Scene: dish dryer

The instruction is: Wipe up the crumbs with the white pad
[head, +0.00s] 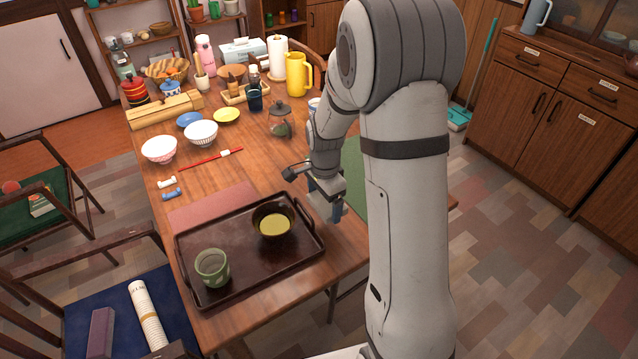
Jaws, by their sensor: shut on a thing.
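My gripper (336,207) points down over the table just right of the dark tray, in the head view. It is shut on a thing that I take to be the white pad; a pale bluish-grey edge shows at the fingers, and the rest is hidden. I cannot make out whether the pad touches the table. No crumbs can be made out; my arm covers part of the table's right side. A green mat (354,165) shows partly behind my arm.
The dark tray (185,262) holds a green cup (212,268) and a dark bowl of yellow soup (273,222). A glass jar (279,122) stands behind my gripper. Bowls (159,150), a red stick (205,160) and a yellow jug (298,74) stand farther off. Bare wood lies between tray and jar.

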